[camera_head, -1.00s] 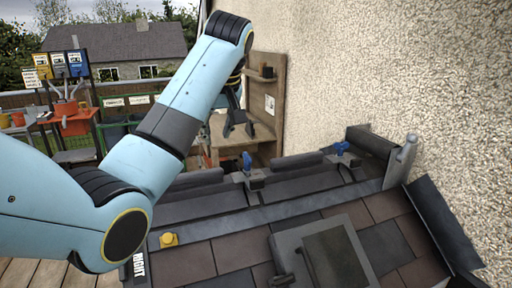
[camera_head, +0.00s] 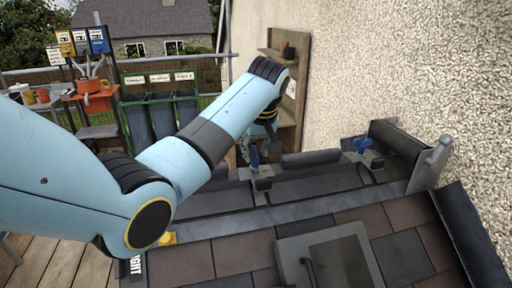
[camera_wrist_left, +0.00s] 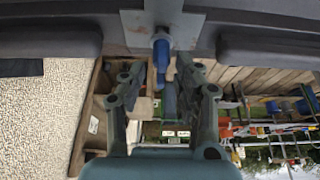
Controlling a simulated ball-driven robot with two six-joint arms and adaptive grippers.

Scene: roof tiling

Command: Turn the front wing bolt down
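Two blue wing bolts stand on metal brackets along the dark ridge of the roof. The nearer-left bolt (camera_head: 254,158) is beside my left gripper (camera_head: 246,147), which is partly hidden behind my forearm. The other bolt (camera_head: 362,146) is farther right. In the left wrist view a blue bolt (camera_wrist_left: 161,52) rises from a grey plate (camera_wrist_left: 165,22) close to the fingertips. My left gripper (camera_wrist_left: 158,72) is open, its two fingers apart on either side of the bolt's line. I cannot tell whether they touch it. My right gripper is out of view.
The tiled roof slope (camera_head: 240,250) fills the lower part, with a grey roof window (camera_head: 335,262) in it. A rough wall (camera_head: 400,70) closes off the right. A wooden shelf unit (camera_head: 302,60) stands behind the ridge, and a tool stand (camera_head: 92,92) is far left.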

